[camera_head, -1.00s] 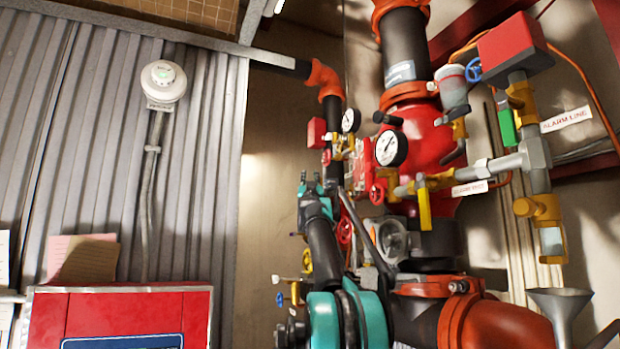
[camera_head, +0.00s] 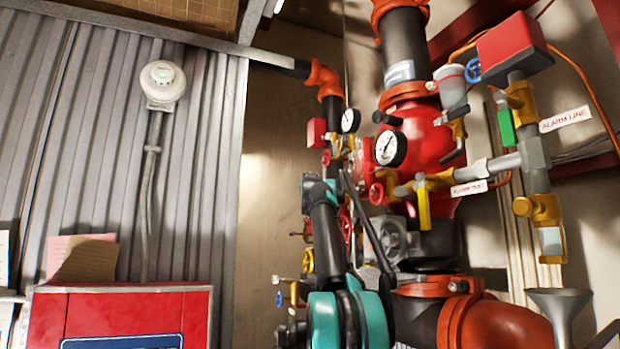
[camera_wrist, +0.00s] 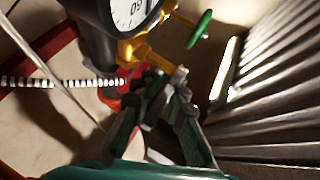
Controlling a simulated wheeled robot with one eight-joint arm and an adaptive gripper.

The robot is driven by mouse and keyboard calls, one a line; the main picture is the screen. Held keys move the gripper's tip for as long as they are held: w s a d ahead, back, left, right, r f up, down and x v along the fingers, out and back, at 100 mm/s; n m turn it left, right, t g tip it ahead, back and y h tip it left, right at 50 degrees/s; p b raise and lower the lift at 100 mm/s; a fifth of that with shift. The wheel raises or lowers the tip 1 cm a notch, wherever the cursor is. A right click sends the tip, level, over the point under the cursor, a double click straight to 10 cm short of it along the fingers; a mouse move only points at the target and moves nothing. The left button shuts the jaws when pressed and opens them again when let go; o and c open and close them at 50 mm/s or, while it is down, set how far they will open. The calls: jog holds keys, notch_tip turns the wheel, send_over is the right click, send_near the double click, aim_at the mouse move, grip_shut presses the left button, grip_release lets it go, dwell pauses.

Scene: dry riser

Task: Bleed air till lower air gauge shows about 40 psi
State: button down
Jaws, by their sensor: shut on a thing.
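In the wrist view, my gripper (camera_wrist: 165,98) has its fingertips close together on a small valve part at the brass fitting (camera_wrist: 135,50), just below a white-faced gauge (camera_wrist: 128,12). The fingers mostly hide what they hold. That gauge is cut off by the top edge, so I cannot read its needle. In the head view, a smaller gauge (camera_head: 350,120) and a larger gauge (camera_head: 390,149) face me. I cannot tell which is the lower air gauge, and the needles are too small to read surely. My fingertips are hidden there behind my arm and the piping.
A green handle (camera_wrist: 199,29) sticks out close to my gripper. A red cabinet (camera_head: 50,318) stands at the lower left, before a corrugated wall (camera_head: 205,170).

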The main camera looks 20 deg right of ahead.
jog(key=c, duration=1.6)
grip_release()
jog(key=shift+a, duration=0.1)
jog(key=shift+c, duration=0.2)
jog(key=v, duration=1.2)
